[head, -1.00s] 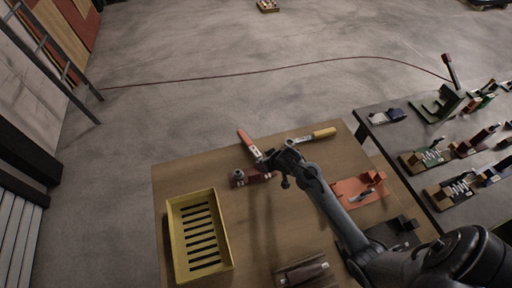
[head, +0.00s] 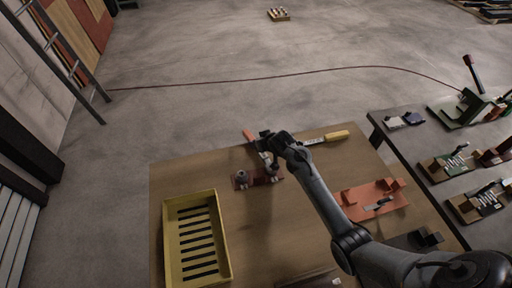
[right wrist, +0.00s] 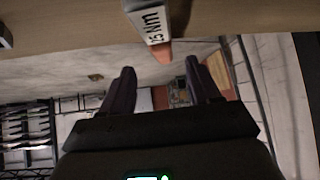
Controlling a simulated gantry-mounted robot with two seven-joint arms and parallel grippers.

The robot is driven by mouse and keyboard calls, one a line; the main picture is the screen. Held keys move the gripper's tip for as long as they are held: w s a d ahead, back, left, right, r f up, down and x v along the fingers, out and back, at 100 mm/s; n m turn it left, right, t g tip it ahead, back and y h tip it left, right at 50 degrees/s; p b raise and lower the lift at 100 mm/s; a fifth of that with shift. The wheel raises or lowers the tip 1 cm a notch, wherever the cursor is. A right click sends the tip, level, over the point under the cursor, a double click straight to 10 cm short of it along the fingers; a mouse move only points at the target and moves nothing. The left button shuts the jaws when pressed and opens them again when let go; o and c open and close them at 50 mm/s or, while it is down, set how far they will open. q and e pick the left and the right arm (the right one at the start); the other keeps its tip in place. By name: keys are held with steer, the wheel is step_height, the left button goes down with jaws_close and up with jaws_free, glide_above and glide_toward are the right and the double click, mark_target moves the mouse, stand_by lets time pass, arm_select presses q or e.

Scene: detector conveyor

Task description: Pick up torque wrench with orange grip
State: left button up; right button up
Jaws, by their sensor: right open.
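The torque wrench with orange grip lies near the table's far edge; its orange grip (head: 249,136) shows just left of my right gripper (head: 268,142) in the head view. My gripper and wrist hide part of the wrench there. My left gripper is not in view.
A wrench with yellow grip (head: 335,136) lies right of my gripper. A dark red fixture (head: 258,180) with upright posts stands close in front. A yellow slotted tray (head: 168,250) is at left, an orange fixture (head: 370,200) at right. The table's middle is mostly clear.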

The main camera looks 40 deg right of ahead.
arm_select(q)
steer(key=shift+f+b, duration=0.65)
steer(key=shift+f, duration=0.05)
arm_select(e)
steer(key=x, duration=0.4)
steer(key=shift+s+a+f, duration=0.15)
steer(key=shift+a+f, duration=0.1)
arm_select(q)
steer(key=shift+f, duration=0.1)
arm_select(e)
steer(key=shift+w+d+f, duration=0.1)
steer(key=shift+w+f, duration=0.2)
steer(key=shift+w, duration=0.1)
steer(key=shift+c, duration=0.2)
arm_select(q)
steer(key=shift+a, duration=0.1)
arm_select(e)
steer(key=shift+c, duration=1.1)
jaws_close()
